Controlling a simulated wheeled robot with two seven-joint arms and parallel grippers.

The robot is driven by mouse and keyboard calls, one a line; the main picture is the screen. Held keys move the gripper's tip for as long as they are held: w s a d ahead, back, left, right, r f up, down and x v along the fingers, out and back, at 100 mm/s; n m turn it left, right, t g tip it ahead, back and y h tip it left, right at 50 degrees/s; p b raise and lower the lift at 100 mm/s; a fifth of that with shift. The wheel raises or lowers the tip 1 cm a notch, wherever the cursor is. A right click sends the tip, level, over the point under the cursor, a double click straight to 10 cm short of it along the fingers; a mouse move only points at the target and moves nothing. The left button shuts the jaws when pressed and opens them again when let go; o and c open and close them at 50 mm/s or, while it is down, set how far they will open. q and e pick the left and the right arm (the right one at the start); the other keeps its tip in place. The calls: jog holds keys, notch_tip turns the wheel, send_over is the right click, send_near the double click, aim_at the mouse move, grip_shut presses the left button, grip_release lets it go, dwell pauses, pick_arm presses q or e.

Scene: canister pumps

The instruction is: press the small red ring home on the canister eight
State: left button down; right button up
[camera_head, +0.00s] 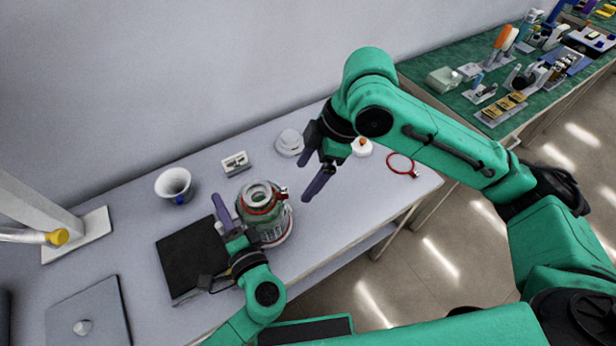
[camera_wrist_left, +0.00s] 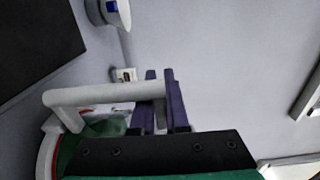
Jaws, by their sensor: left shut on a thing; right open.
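A green glass canister (camera_head: 274,232) with a pale label stands on the table; I cannot read a number on it. A small red ring (camera_head: 262,208) with a red tab sits around its neck; whether it is fully seated I cannot tell. My left gripper (camera_head: 228,222) is at the canister's left side. In the left wrist view its purple fingers (camera_wrist_left: 166,100) are shut on the canister's white handle (camera_wrist_left: 100,94). The green glass (camera_wrist_left: 104,126) shows below the handle. My right gripper (camera_head: 313,172) is open and empty, above and right of the canister.
A larger red ring (camera_head: 400,164) lies at the table's right end, near a white round piece with an orange top (camera_head: 361,146). A white cup (camera_head: 174,184), a small white block (camera_head: 236,163) and a white lid (camera_head: 289,142) stand behind. A black mat (camera_head: 186,258) lies left.

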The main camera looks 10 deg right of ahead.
notch_tip(320, 180, up, 4)
jog(key=shift+f, duration=0.15)
dwell(0.3)
pick_arm(q)
jog(key=c, duration=0.8)
grip_release()
jog(key=shift+c, duration=0.2)
